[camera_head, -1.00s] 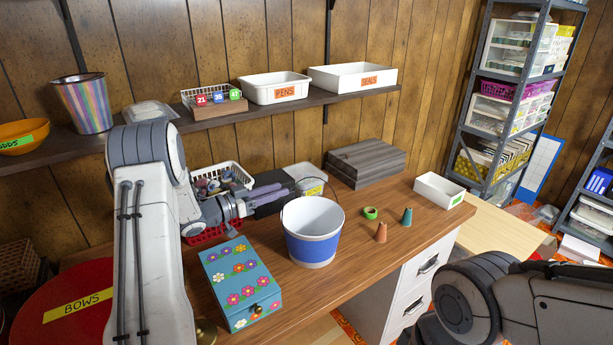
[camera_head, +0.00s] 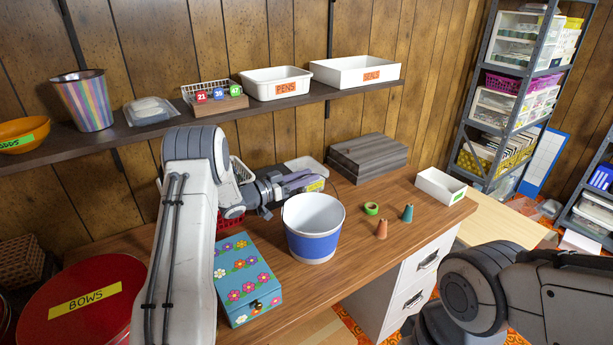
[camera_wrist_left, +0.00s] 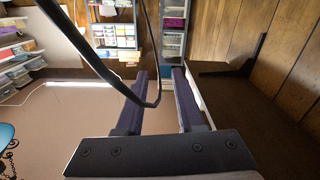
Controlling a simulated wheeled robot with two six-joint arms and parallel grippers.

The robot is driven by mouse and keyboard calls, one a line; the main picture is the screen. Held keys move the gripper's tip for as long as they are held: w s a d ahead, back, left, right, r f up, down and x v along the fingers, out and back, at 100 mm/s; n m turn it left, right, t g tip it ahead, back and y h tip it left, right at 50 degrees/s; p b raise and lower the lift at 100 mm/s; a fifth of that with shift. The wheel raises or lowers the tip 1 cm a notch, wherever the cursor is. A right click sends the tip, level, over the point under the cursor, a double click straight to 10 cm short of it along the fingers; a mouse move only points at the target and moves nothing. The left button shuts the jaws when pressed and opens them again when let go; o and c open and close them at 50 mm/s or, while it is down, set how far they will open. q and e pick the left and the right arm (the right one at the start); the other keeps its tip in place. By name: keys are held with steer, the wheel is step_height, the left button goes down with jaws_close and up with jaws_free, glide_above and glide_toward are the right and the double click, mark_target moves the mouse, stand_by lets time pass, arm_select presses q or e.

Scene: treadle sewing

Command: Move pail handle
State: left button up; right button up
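The pail (camera_head: 313,245), white with a blue band, stands upright on the wooden desk. Its thin dark wire handle (camera_wrist_left: 92,62) loops large across the left wrist view. The bend of the handle shows between the two fingers and crosses in front of the left one; I cannot tell whether it touches them. My left gripper (camera_head: 316,181) is behind and just above the pail's back rim in the head view. In the wrist view its fingers (camera_wrist_left: 160,75) are apart, with nothing clamped. My right arm shows at the lower right, but its gripper is out of view.
A flowered blue box (camera_head: 247,283) stands left of the pail. Green tape (camera_head: 371,208) and two thread cones (camera_head: 381,230) are to its right. A grey wooden box (camera_head: 367,158) and a white tray (camera_head: 440,186) stand farther back. A wall shelf (camera_head: 222,112) runs above the desk.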

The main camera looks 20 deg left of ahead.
arm_select(q)
jaws_close()
stand_by(1.4)
